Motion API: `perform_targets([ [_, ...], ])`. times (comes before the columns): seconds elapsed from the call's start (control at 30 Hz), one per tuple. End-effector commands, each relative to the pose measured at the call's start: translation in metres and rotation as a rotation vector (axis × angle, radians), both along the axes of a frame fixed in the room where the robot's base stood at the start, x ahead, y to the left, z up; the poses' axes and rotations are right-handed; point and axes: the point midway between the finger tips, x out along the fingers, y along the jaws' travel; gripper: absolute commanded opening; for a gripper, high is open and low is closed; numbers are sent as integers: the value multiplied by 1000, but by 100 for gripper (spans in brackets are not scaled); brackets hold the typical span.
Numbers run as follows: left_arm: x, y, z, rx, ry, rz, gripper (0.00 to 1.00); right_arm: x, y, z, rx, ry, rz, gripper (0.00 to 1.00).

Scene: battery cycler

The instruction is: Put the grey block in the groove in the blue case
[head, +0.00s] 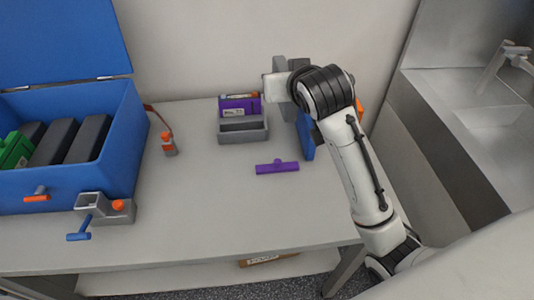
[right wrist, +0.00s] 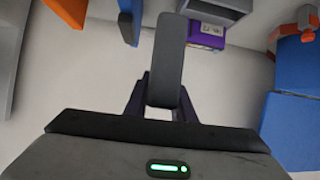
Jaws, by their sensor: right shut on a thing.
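The blue case (head: 112,150) stands at the left of the table with its lid (head: 60,40) open. Inside it are a green block (head: 14,150) and several dark grey blocks (head: 88,138); I cannot clearly make out an empty groove. My right gripper (right wrist: 163,105) is shut on a grey block (right wrist: 167,55), which sticks out past the fingers in the right wrist view. In the head view this gripper is near the back of the table, right of the case, and my arm hides much of it. My left gripper is not in view.
A grey holder (head: 243,136) with a purple unit (head: 240,104) stands at the back middle. A purple bar (head: 277,167) lies before it. A blue panel (head: 305,138) stands beside my right arm. A grey clamp (head: 121,212) is at the case's front corner. The front middle table is clear.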

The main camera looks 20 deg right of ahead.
Motion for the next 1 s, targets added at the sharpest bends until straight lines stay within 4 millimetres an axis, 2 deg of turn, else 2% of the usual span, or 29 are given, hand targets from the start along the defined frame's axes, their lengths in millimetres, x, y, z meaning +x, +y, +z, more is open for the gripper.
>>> perform_targets([
  [0.03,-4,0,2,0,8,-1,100,6,-7,-17,4,10,-25,2],
  [0.2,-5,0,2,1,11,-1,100,16,-23,-52,2,3,-62,2],
  [0.4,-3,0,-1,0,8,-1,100,17,-24,-93,-1,2,-64,2],
  [0.63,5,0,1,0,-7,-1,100,17,-24,-116,-1,-2,-64,2],
  [0.83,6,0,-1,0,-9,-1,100,17,-24,-144,0,-1,-63,2],
  [1.0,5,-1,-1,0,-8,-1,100,17,-23,-148,0,-4,-62,2],
])
